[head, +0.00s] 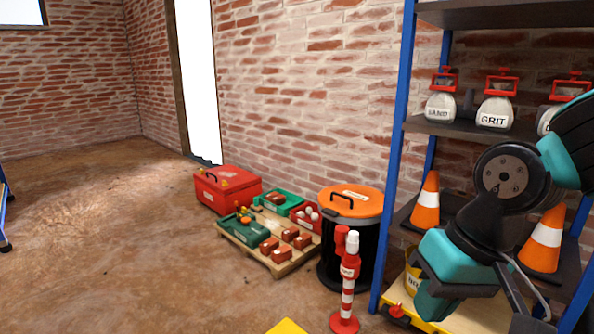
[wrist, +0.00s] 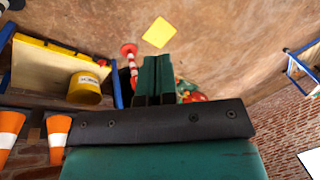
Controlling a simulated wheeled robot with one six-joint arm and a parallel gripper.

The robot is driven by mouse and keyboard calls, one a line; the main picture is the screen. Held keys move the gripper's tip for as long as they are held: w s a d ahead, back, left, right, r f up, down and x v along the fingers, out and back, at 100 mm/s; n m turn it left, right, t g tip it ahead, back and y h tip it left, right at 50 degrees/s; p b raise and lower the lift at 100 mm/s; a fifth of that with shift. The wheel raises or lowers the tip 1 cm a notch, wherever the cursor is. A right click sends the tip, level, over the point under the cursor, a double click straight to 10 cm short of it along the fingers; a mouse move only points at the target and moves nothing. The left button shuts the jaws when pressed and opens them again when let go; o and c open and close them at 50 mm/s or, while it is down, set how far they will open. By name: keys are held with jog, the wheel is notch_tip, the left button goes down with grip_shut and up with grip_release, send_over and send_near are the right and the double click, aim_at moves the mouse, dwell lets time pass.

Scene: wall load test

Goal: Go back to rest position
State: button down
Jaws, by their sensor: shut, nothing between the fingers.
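My gripper (wrist: 155,62) shows in the wrist view with its two dark green fingers side by side, shut and empty. In the head view my teal and black arm is folded at the right, in front of the shelf rack (head: 396,150). It hides part of the rack's lower shelves. My gripper end points down and to the left there, above the yellow-edged bottom shelf, and its fingertips are hard to make out. Nothing hangs from it.
A red-and-white post (head: 347,290) stands close left of my arm, by an orange-lidded black bin (head: 350,202). A pallet (head: 280,265) with boxes and bricks, and a red toolbox (head: 228,190), lie along the wall. Cones (head: 426,203) stand on the rack.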

jog(key=s+a+r+n+y+p, duration=0.1)
jog(key=s+r+n, duration=0.15)
jog(key=s, duration=0.25)
jog(key=s+a+r+n+p, duration=0.1)
jog(key=s+r+n, duration=0.1)
jog(key=s+n, duration=0.15)
notch_tip(320, 180, up, 37)
jog(key=m+p, duration=0.1)
jog(key=p, duration=3.6)
jog(key=shift+g, duration=0.4)
jog(key=shift+d+f, duration=0.1)
jog(key=shift+f, duration=0.05)
